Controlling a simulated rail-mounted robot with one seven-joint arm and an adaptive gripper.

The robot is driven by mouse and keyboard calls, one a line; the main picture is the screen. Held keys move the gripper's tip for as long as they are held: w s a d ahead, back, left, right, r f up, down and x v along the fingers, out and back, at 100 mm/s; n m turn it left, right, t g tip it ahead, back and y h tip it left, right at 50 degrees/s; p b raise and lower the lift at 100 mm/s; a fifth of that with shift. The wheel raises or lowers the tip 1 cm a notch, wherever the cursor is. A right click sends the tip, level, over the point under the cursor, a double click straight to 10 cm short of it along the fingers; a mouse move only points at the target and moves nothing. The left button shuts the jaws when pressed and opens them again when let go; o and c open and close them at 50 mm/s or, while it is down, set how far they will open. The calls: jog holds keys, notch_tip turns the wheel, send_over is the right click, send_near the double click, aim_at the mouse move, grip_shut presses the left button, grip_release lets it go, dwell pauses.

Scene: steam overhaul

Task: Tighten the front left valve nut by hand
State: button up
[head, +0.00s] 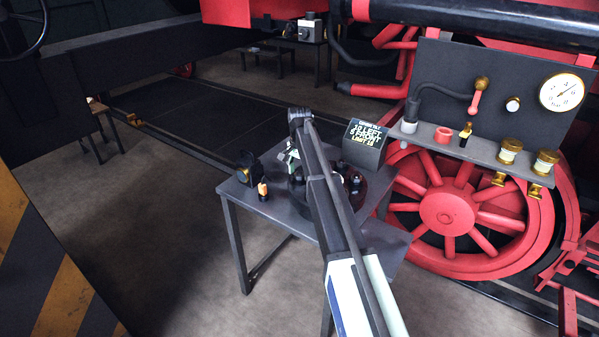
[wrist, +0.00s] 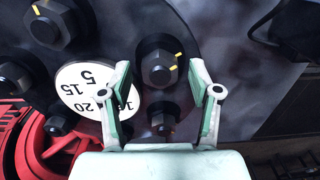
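A dark round flange with several hex nuts, the valve (head: 378,196), sits on a grey table and is partly hidden by my arm. In the wrist view a dark nut with a yellow mark (wrist: 160,68) lies between the fingertips of my gripper (wrist: 160,75). The fingers are open, one each side, with gaps between them and the nut. I cannot tell whether they are down at its level. In the head view my gripper (head: 292,158) is over the valve's left side. I cannot tell which nut is the front left one.
A white numbered disc (wrist: 85,85) and another marked nut (wrist: 50,22) are left of my gripper. A display box (head: 364,143) stands behind the valve. A black device (head: 246,166) and an orange-topped item (head: 263,190) stand on the table (head: 240,192) at left.

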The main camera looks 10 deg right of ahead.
aim_at(299, 172)
notch_tip(299, 172, up, 12)
dwell(0.6)
